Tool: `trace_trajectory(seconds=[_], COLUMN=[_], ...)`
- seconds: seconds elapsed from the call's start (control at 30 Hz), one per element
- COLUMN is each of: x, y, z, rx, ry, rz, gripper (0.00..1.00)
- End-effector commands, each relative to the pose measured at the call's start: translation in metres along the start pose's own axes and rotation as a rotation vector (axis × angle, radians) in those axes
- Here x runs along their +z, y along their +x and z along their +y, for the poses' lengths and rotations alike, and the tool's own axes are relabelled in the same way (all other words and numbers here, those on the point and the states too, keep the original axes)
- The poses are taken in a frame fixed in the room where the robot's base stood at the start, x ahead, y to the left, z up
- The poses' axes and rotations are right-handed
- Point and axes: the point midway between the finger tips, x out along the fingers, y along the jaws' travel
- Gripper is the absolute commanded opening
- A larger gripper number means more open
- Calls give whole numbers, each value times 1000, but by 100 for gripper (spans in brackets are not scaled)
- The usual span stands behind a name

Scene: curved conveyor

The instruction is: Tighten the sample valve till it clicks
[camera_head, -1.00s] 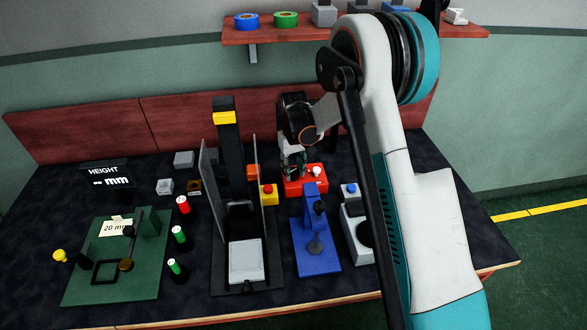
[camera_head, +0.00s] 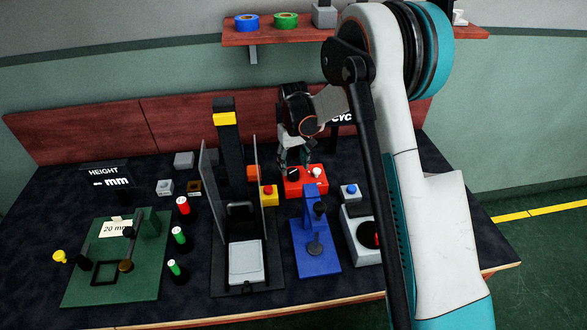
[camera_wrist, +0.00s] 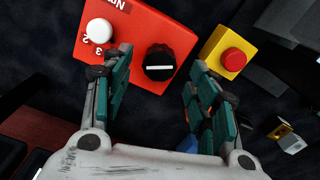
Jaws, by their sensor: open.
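A red box (camera_head: 305,189) stands near the back middle of the table. In the wrist view the red box (camera_wrist: 130,30) carries a black round knob (camera_wrist: 159,64) with a white line, a white round knob (camera_wrist: 99,31), small numbers and partly cut-off lettering reading "Nm". No part is clearly labelled as the sample valve. My gripper (camera_wrist: 160,60) is open and empty, with its teal fingers on either side of the black knob and apart from it. In the head view my gripper (camera_head: 294,165) hangs over the back of the red box.
A yellow box with a red button (camera_head: 268,194) sits just left of the red box. A blue fixture (camera_head: 316,245) stands in front. A tall black press with clear side panels (camera_head: 231,160) is further left. A grey box with a blue button (camera_head: 350,191) is right.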

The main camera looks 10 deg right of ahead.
Motion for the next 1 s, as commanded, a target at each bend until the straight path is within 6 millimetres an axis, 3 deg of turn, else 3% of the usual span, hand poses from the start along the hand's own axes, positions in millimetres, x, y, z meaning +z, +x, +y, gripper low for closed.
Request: trace_trajectory(seconds=[0.2,0.4,0.6,1.0], x=[0,0,0,0], y=[-47,-77,-89,-89], z=[0,0,0,0], rx=[0,0,0,0], ry=[0,0,0,0], rz=[0,0,0,0], gripper=[54,54,54,54])
